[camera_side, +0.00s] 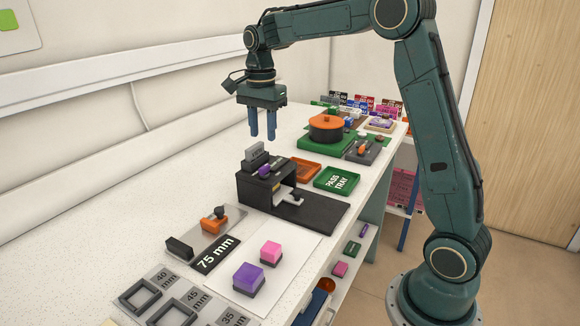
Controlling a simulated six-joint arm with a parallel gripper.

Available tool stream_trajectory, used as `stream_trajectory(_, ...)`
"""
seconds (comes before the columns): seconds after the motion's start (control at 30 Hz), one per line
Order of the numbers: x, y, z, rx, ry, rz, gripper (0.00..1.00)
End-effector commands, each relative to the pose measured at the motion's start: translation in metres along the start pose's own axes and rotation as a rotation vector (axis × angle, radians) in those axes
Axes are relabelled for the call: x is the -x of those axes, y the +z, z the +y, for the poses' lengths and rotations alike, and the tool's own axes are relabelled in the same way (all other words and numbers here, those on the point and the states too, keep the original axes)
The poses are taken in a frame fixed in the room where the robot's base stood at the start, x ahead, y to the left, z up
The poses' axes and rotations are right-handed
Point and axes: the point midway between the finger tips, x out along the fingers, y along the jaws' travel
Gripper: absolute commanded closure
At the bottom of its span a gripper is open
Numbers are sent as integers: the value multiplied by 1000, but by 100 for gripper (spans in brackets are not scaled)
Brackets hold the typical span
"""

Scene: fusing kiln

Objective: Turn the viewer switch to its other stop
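The black boxy unit (256,191), which looks like the viewer, stands on a dark base plate (318,213) near the middle of the bench. A small purple part (265,171) sits on its top and may be the switch. It is too small to tell which stop it is at. A grey upright piece (254,158) stands behind it. A small light grey and dark part (292,198) lies under the unit's open front. My gripper (262,136) hangs above the unit, fingers pointing down, apart and empty, touching nothing.
Behind stand a green pass tray (337,181), an orange tray (306,171) and an orange-lidded round pot (326,124) on a green base. In front are an orange-and-dark part (213,220), a 75 mm plate (215,255), purple (249,277) and pink (270,252) blocks, and square frames (140,296).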

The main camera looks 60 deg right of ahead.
Motion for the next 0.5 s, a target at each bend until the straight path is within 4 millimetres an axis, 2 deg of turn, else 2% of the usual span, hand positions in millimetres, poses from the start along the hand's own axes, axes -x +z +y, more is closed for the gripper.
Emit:
stream_trajectory(0.1,20,0,0,0,-3,1,65)
stream_trajectory(0.2,31,0,-1,-1,-3,1,65)
stream_trajectory(0.5,46,0,0,-1,0,0,65)
